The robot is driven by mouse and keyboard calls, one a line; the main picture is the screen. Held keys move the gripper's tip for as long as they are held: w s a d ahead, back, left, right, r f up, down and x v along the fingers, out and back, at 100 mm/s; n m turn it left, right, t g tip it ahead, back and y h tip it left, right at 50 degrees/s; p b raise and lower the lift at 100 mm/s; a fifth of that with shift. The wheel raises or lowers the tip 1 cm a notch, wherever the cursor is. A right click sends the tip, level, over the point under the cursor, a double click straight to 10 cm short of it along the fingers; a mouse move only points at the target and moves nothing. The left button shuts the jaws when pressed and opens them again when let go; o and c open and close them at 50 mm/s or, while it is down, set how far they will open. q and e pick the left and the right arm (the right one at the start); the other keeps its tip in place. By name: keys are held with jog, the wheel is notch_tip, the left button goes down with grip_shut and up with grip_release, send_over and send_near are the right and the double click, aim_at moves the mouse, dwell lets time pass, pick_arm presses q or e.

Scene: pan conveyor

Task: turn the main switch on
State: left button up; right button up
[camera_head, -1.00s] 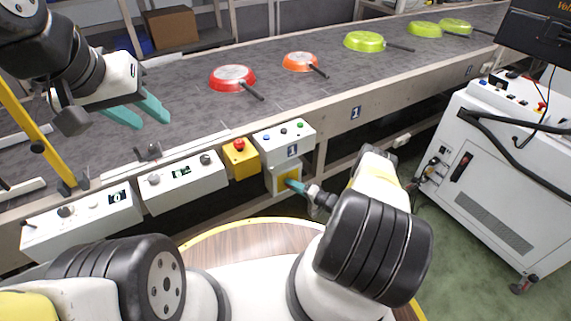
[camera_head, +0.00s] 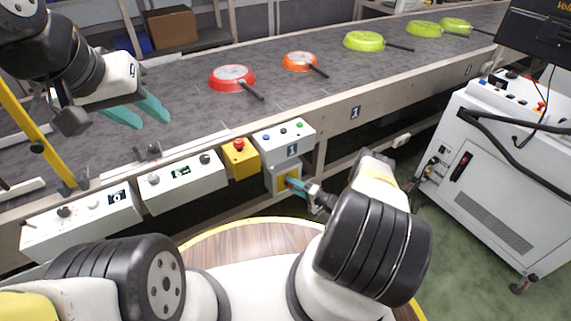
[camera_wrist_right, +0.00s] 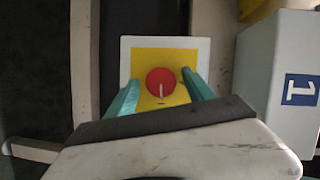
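The main switch is a round red knob (camera_wrist_right: 160,82) with a white mark on a yellow plate in a pale box. In the wrist view the white mark lies roughly upright in the picture. My left gripper (camera_head: 153,122) is open and empty above the conveyor's left part.
The conveyor (camera_head: 180,115) carries red, orange and green pans. A yellow box with a red button (camera_head: 239,145) and white control boxes (camera_head: 181,182) line its front edge. A white cabinet (camera_head: 490,190) stands at the right.

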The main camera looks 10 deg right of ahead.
jog(key=f+v, duration=0.1)
jog(key=v, duration=0.6)
jog(key=shift+s+d+r, duration=0.25)
jog(key=shift+s+r, duration=0.05)
jog(key=shift+r, duration=0.2)
